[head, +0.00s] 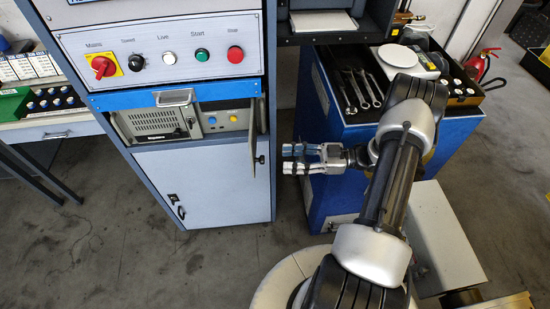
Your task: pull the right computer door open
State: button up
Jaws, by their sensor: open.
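The right computer door (255,132) stands swung out from the cabinet, seen nearly edge-on, with a small black knob (260,159) on its right-hand face. Behind it the compartment shows a beige computer front (225,120) with a yellow and a blue button. The left part (152,122) has a grille and a dark latch. My gripper (288,159) is open and empty, pointing left. In the picture its fingertips are a short way right of the knob, with a visible gap; the depth between them is hard to tell.
A control panel (165,52) with a red switch and buttons is above the compartment. A white lower cabinet door (215,185) is below it. A blue tool cabinet (325,115) with wrenches stands behind my arm. Bare floor (100,250) lies at the front left.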

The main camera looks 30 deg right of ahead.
jog(key=shift+v, duration=2.25)
